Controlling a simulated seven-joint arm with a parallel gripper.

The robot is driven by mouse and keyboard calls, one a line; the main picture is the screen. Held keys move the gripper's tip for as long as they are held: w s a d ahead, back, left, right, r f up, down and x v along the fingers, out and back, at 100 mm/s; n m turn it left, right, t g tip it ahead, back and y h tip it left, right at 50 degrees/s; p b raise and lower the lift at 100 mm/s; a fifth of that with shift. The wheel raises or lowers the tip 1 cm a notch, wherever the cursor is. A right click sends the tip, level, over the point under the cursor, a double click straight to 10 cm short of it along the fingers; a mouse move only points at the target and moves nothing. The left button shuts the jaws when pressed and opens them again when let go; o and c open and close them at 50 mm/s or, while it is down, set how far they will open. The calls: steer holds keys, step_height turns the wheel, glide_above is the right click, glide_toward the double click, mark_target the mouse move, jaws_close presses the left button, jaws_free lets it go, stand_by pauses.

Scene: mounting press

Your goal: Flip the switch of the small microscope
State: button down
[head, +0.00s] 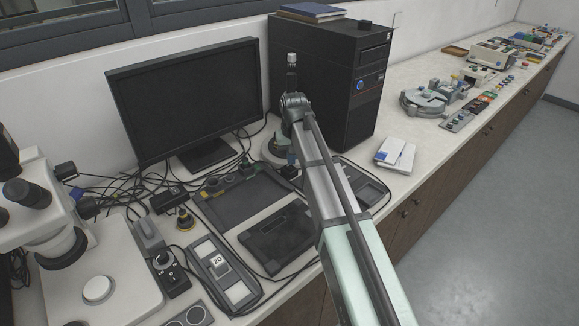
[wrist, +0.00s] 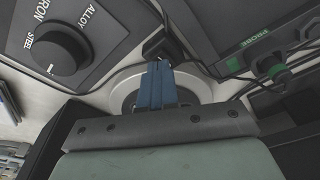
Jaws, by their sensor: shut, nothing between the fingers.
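My gripper (wrist: 158,66) shows in the wrist view as blue fingers closed together, with nothing held. They reach over a pale round base (wrist: 122,92). A small black part (wrist: 157,44) lies just beyond the fingertips; I cannot tell whether it is a switch or whether the fingers touch it. In the head view a pale round base (head: 273,150) stands behind my arm, right of the monitor. It may belong to the small microscope, but my arm hides most of that spot. No switch can be clearly made out.
A large white microscope (head: 45,215) stands at the left. A monitor (head: 185,95) and a black computer tower (head: 325,85) stand behind. A dial panel (wrist: 62,48) and a box marked PROBE (wrist: 270,62) flank the fingers. Cables and a dark tray (head: 245,200) crowd the bench.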

steer(key=shift+f, duration=0.8)
stand_by(0.9)
steer(key=shift+r, duration=0.1)
step_height(320, 180, up, 7)
stand_by(1.0)
